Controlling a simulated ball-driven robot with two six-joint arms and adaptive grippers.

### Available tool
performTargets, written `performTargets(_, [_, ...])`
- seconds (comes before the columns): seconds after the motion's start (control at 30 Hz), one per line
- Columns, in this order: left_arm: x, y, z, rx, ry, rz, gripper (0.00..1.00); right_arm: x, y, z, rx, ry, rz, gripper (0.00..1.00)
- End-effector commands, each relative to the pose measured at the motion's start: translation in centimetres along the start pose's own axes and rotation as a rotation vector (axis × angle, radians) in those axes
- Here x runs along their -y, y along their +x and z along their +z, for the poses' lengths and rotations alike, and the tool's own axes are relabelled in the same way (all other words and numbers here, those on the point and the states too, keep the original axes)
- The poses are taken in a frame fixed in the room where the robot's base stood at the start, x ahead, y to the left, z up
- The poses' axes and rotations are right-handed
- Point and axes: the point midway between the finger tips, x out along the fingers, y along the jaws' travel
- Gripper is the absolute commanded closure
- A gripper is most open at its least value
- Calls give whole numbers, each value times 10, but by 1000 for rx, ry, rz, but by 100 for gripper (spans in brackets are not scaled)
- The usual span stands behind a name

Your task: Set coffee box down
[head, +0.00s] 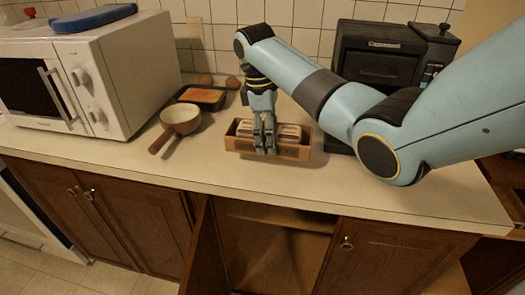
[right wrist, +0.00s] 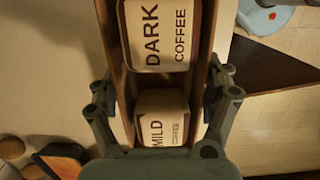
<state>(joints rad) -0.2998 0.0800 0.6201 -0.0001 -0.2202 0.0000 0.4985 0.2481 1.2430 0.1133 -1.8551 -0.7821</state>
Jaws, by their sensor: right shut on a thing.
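The coffee box (head: 290,154) is a long, open wooden box on or just above the middle of the counter; I cannot tell whether its base touches. It holds a pack labelled DARK COFFEE and one labelled MILD COFFEE, and its side wall shows in the right wrist view (right wrist: 207,45). My right gripper (head: 265,146) points down over the box's middle. In the right wrist view its fingers (right wrist: 160,98) press on both long sides of the box, beside the MILD pack. My left gripper is in neither view.
A pan (head: 181,117) with a brown handle and a dark tray (head: 203,97) with orange contents lie left of the box. A white microwave (head: 125,65) stands further left, a black appliance (head: 385,60) behind right. The counter (head: 350,195) is clear in front. An under-counter cabinet is open.

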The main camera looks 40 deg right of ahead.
Motion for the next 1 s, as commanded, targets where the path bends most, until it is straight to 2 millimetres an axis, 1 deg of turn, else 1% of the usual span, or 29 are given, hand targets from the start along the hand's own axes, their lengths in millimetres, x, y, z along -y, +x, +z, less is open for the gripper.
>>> performTargets(0.03, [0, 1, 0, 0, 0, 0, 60, -2, 3, -8, -2, 1, -2, 51])
performTargets(0.13, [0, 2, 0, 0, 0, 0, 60, -5, 8, -18, -1, 0, -1, 51])
performTargets(0.27, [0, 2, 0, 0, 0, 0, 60, -5, 15, -22, 1, 0, -1, 51])
performTargets(0.4, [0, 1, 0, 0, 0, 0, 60, -5, 37, -25, 3, 0, -2, 51])
performTargets(0.5, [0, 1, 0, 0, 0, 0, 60, -5, 47, -26, 1, 0, -1, 51])
performTargets(0.87, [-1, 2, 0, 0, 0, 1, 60, -5, 52, -27, 0, 0, 0, 51])
performTargets(0.9, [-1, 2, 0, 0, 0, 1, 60, -5, 51, -27, 0, 0, 0, 14])
performTargets(1.0, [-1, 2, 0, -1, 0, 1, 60, -5, 51, -26, 0, 0, 0, 1])
